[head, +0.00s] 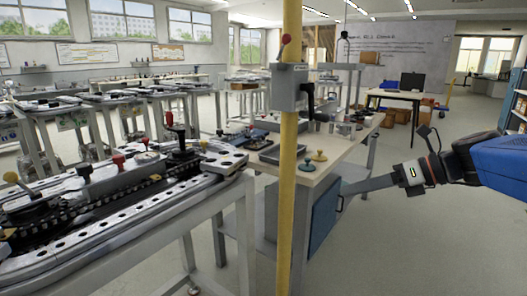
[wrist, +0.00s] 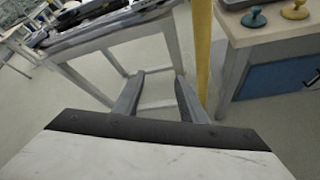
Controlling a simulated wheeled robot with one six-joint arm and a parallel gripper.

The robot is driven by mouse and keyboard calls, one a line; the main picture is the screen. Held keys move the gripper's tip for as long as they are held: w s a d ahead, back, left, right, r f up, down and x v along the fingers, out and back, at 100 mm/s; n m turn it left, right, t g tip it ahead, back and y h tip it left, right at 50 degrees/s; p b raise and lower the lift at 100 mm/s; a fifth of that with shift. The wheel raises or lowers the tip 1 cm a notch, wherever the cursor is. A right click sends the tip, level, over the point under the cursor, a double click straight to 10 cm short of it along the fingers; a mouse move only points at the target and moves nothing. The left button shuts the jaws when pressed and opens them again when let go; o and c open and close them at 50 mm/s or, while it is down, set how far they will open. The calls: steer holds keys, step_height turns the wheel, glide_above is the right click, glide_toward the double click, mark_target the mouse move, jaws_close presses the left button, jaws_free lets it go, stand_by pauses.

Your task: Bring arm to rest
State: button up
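My arm reaches in from the right in the head view, with a blue link and a dark wrist. My gripper (head: 352,187) points left in front of the wooden-topped bench (head: 318,172); I cannot tell its exact gap to the bench. In the wrist view my gripper (wrist: 157,88) has two grey fingers standing apart with pale floor and part of a table frame between them. It holds nothing that I can see. The pale, dark-edged surface at the bottom of that view seems to be my gripper's body.
A yellow pole (head: 289,150) with a grey control box (head: 289,88) stands left of my gripper. A long track table (head: 110,205) fills the left. Yellow (head: 319,156) and teal (head: 306,165) knobs sit on the bench. Shelves (head: 518,105) stand at far right; floor (head: 420,245) below the arm is clear.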

steer(key=s+f+n+g+h, duration=0.2)
steer(key=s+f+n+h, duration=0.4)
steer(key=s+f+n, duration=0.75)
steer(key=s+d+f+n+t+h, duration=0.1)
steer(key=s+d+f+n+h, duration=0.3)
steer(key=n, duration=1.1)
steer(key=shift+s+d+h, duration=0.3)
steer(key=shift+d+h, duration=0.1)
steer(key=shift+d, duration=0.6)
steer(key=shift+n, duration=0.25)
